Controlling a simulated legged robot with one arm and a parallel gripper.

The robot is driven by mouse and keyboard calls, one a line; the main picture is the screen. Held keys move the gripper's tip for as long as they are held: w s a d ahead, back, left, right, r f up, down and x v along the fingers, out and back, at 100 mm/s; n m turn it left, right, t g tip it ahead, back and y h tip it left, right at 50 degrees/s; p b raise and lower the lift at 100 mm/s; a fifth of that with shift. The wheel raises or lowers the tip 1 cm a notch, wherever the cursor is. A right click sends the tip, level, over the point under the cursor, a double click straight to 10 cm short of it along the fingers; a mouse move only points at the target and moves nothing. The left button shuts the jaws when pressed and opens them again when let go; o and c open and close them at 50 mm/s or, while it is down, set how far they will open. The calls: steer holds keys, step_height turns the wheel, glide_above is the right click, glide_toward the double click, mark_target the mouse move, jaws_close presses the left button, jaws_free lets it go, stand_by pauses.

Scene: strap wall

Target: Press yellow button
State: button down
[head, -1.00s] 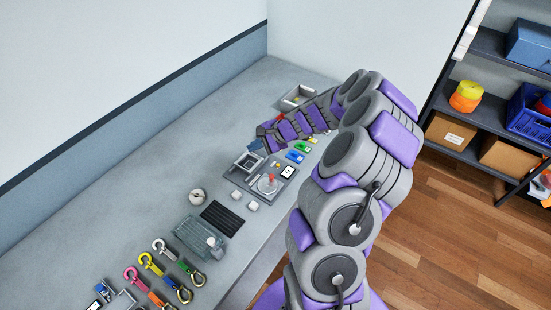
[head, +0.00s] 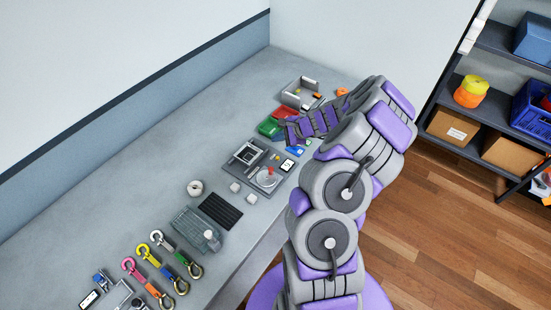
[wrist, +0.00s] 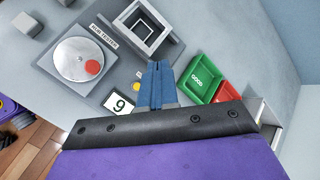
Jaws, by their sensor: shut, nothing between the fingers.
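The yellow button (wrist: 137,87) is a small round spot on the grey tester panel (wrist: 110,22), just left of my fingers in the wrist view and partly hidden by them. In the head view the small yellow button (head: 277,157) shows on the panel (head: 236,176) near the white display. My gripper (wrist: 160,66) has its blue fingers shut together and empty. They are above the panel, between the button and the green tray; I cannot tell how high. In the head view my gripper (head: 285,134) is at the panel's far right side.
The panel carries a square frame (wrist: 140,28), a disc with a red spot (wrist: 79,58) and a display reading 9 (wrist: 118,103). A green tray (wrist: 203,79) marked GOOD and a red tray (wrist: 228,93) lie to the right. White cubes (head: 235,187) sit near the panel.

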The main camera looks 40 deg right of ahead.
mark_target(278, 158)
step_height(278, 158, down, 8)
steer(key=b, duration=0.5)
steer(key=shift+r+b, duration=0.2)
steer(key=shift+b, duration=0.15)
steer(key=shift+d+f, duration=0.2)
steer(key=shift+f, duration=0.25)
steer(key=shift+d+f, duration=0.15)
steer(key=shift+d, duration=0.5)
steer(key=shift+a, duration=0.65)
steer(key=shift+d, duration=0.2)
steer(key=shift+d, duration=0.3)
steer(key=shift+a, duration=0.1)
